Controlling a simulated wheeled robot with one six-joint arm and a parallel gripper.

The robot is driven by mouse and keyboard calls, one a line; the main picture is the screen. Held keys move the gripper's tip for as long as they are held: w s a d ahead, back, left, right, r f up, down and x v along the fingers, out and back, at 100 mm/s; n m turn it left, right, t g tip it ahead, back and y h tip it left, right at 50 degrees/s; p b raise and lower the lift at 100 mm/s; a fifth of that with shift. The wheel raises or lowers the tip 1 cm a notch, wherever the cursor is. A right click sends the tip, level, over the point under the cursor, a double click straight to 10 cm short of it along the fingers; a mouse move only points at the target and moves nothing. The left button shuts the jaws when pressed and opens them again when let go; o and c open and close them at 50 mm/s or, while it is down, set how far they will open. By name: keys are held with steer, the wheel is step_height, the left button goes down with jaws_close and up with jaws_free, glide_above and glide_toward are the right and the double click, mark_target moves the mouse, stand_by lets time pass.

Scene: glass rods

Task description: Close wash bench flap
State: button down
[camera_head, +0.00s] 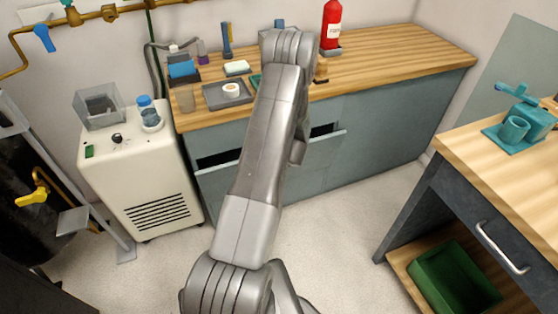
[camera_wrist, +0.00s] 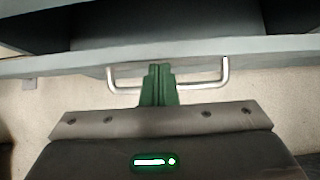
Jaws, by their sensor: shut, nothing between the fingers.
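The wash bench (camera_head: 385,130) is a grey-blue cabinet with a wooden top. Its flap (camera_head: 320,158) stands partly open, tilted out at the top with a dark gap behind it; my arm hides its middle. In the wrist view the flap's top edge (camera_wrist: 60,66) runs across the picture, with the dark opening above it. A silver bar handle (camera_wrist: 226,75) is on its front. My gripper (camera_wrist: 158,68) has green fingers, shut and empty, in front of the middle of the handle. I cannot tell whether they touch it. My arm hides the gripper in the head view.
A white chiller unit (camera_head: 140,175) stands left of the bench. A second wooden table (camera_head: 490,150) with a drawer and a green crate (camera_head: 455,275) below is at right. The bench top holds a grey tray (camera_head: 228,101) and a red bottle (camera_head: 332,25). Pale floor (camera_head: 320,230) between is clear.

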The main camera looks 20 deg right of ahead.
steer(key=w, duration=0.1)
steer(key=w+r+p, duration=0.1)
steer(key=w, duration=0.1)
steer(key=shift+w+r, duration=0.1)
steer(key=shift+w, duration=0.45)
steer(key=shift+a, duration=0.1)
